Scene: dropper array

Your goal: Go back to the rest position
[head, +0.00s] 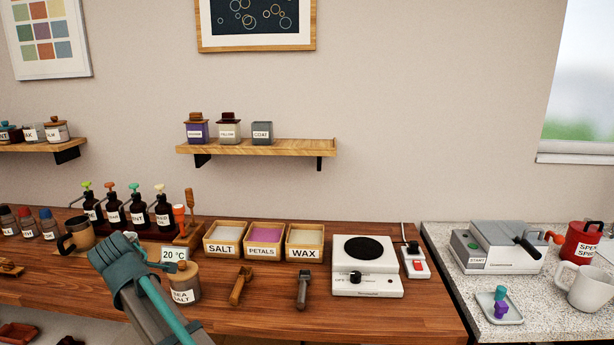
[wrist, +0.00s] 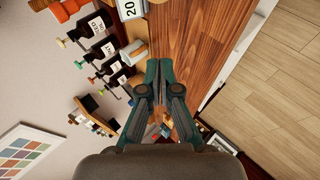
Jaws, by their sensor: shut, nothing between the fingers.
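My arm comes up from the bottom of the head view, a grey and teal shape at the left of the table. Its fingers cannot be made out clearly there. In the wrist view my gripper (wrist: 159,68) is shut, its two teal fingertips together with nothing between them. It hangs over the wooden table (wrist: 195,45) and touches nothing that I can see. A jar labelled SEA SALT (head: 184,285) stands just right of my arm in the head view, with a 20 °C display (head: 174,254) by it.
Bins for salt (head: 222,240), petals and wax line the back. Two scoops (head: 241,286) lie right of the jar, then a hot plate (head: 367,268). The front right tabletop is clear.

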